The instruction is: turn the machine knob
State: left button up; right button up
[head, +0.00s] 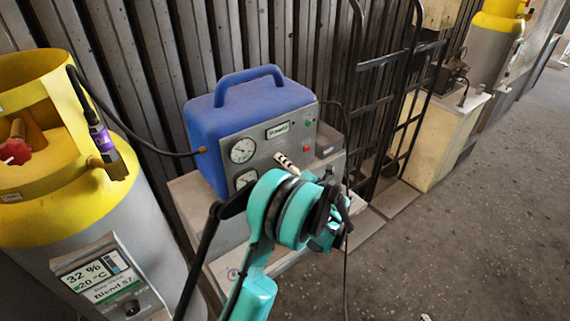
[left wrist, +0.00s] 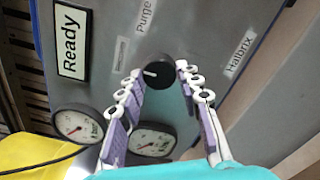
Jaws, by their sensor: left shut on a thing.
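The machine (head: 235,108) is a blue-topped box with a handle and a grey front panel, standing on a pale base. In the left wrist view its panel (left wrist: 205,35) carries a black round knob (left wrist: 158,70) with a white pointer mark pointing left in the picture. My left gripper (left wrist: 159,72) has its two fingers on either side of the knob and is shut on it. In the head view the left gripper (head: 287,163) is at the panel's front, and the wrist hides the knob. My right gripper is not in view.
Two round gauges (left wrist: 80,124) and a "Ready" display (left wrist: 71,40) sit on the panel near the knob. A yellow-topped tank (head: 40,130) with a hose stands at left. A black hand truck (head: 385,90) leans at the back. Open floor (head: 470,230) lies at right.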

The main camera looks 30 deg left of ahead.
pick_arm(q)
jog(key=o, duration=1.2)
jog(key=shift+w, duration=0.1)
jog(key=shift+c, duration=0.2)
jog(key=v, duration=1.2)
